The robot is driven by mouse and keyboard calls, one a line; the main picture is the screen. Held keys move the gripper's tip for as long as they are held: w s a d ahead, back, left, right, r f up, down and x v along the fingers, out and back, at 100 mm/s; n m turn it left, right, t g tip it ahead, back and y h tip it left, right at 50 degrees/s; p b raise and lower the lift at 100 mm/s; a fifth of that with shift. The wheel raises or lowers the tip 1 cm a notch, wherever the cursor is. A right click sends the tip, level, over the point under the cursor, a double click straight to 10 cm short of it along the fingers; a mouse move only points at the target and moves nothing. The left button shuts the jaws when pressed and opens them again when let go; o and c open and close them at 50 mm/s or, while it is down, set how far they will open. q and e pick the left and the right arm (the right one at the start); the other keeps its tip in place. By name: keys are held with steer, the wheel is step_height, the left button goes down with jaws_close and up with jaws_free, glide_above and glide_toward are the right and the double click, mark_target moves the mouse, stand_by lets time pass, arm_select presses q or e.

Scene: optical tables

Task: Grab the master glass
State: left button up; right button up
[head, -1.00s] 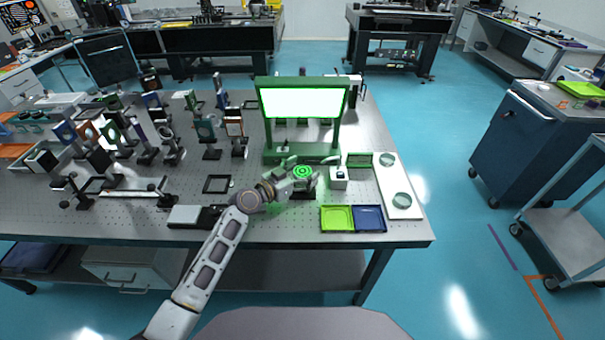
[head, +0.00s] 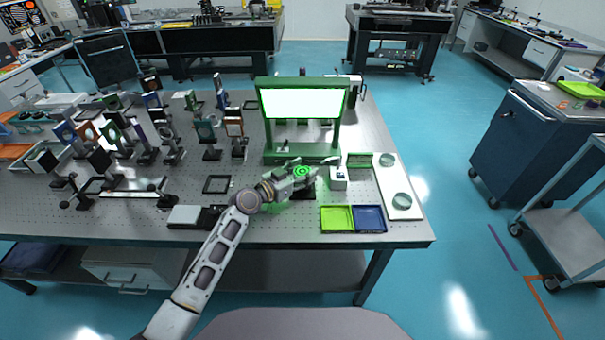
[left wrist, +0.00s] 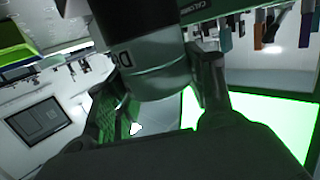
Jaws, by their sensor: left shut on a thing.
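A round piece with bright green rings, which I take as the master glass (head: 302,171), is at the front middle of the optical table, before the lit green frame. My left gripper (head: 306,178) is at this piece, with its fingers around it. In the left wrist view, the fingers (left wrist: 165,100) are shut on a large, rounded grey piece (left wrist: 150,75) with a dark lettered part. The exact finger contact is partly hidden. My right gripper is out of view.
A green frame with a bright panel (head: 302,102) stands behind the gripper. A small white box (head: 339,184) is close to its right. Yellow-green (head: 337,219) and blue (head: 370,219) trays lie at the front right. Several optic mounts crowd the left.

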mark_target(303, 171)
arm_select(q)
steer(key=shift+r, duration=0.8)
step_height(303, 171, up, 8)
steer(key=shift+r+p, duration=0.25)
steer(key=shift+p, duration=0.05)
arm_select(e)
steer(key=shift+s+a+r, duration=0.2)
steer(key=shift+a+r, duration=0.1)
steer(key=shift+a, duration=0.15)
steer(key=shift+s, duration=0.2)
